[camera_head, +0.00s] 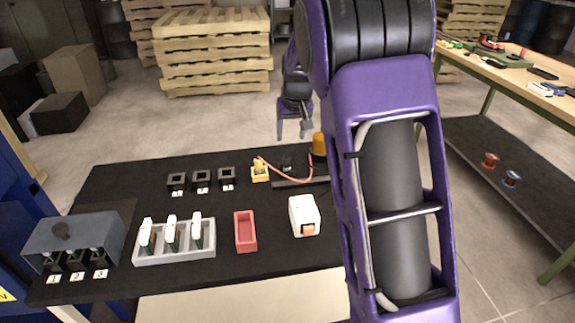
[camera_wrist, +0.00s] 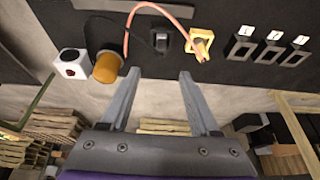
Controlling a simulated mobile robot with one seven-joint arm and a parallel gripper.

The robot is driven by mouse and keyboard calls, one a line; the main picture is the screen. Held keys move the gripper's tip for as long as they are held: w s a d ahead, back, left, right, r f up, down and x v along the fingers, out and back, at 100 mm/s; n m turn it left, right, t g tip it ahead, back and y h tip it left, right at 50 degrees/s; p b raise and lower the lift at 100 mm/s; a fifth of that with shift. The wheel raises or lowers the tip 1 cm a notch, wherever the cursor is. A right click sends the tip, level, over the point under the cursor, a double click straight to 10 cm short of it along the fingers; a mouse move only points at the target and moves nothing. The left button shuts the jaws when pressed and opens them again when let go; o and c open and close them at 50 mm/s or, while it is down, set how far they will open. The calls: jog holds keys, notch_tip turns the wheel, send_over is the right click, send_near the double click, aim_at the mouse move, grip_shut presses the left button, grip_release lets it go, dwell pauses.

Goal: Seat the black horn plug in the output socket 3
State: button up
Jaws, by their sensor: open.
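A small black plug (camera_head: 287,163) stands near the back edge of the black table, right of a yellow block. In the wrist view the black plug (camera_wrist: 161,42) lies beyond the fingertips, roughly midway between them, with a thin dark cable. Three square black sockets (camera_head: 202,179) stand in a row to its left, each with a small white label too small to read surely. The sockets also show in the wrist view (camera_wrist: 271,50), apparently empty. My gripper (camera_head: 295,135) is open and empty above the back edge, apart from the plug; it shows in the wrist view (camera_wrist: 160,73).
The yellow block (camera_head: 260,172) has an orange cable running toward an amber lamp (camera_head: 319,143). A grey box (camera_head: 75,238) with numbered slots, a grey card rack (camera_head: 175,256), a red tray (camera_head: 245,246) and a white device (camera_head: 303,228) stand nearer. My arm hides the table's right part.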

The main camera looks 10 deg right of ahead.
aim_at(287, 156)
jog(key=b+x, duration=0.1)
jog(key=x, duration=1.2)
jog(key=shift+w+a+r, duration=0.15)
grip_shut()
